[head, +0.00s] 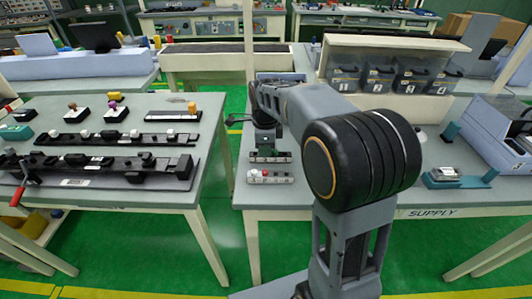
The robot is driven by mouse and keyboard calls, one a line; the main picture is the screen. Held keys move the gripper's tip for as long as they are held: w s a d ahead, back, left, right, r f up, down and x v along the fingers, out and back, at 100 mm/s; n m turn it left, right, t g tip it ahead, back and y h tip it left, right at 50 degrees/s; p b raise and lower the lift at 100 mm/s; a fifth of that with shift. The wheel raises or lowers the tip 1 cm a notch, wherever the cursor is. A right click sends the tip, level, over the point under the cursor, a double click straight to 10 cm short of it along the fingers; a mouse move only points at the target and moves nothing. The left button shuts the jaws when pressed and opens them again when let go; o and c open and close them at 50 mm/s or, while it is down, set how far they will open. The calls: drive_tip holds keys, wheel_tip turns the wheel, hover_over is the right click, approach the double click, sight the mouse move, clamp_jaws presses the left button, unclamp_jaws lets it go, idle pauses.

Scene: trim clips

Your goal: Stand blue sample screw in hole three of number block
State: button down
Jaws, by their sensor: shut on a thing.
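My gripper (265,143) is at the left part of the supply table (330,199), pointing down just above a small dark block (284,157). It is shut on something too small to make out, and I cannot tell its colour. A second small block (270,177), with pale parts and a red spot on top, lies nearer the table's front edge. I cannot tell which is the number block, and no hole numbers are readable. The blue sample screw cannot be made out in this view.
Numbered dark bins (380,80) stand under a shelf at the back. A teal fixture (460,176) is at the right. The left table (105,195) holds black rails (105,165) and small coloured-knob stands. A floor gap separates the tables.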

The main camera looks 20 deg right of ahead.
drive_tip(key=shift+r, duration=0.2)
drive_tip(key=shift+r+p, duration=2.15)
drive_tip(key=shift+r, duration=0.15)
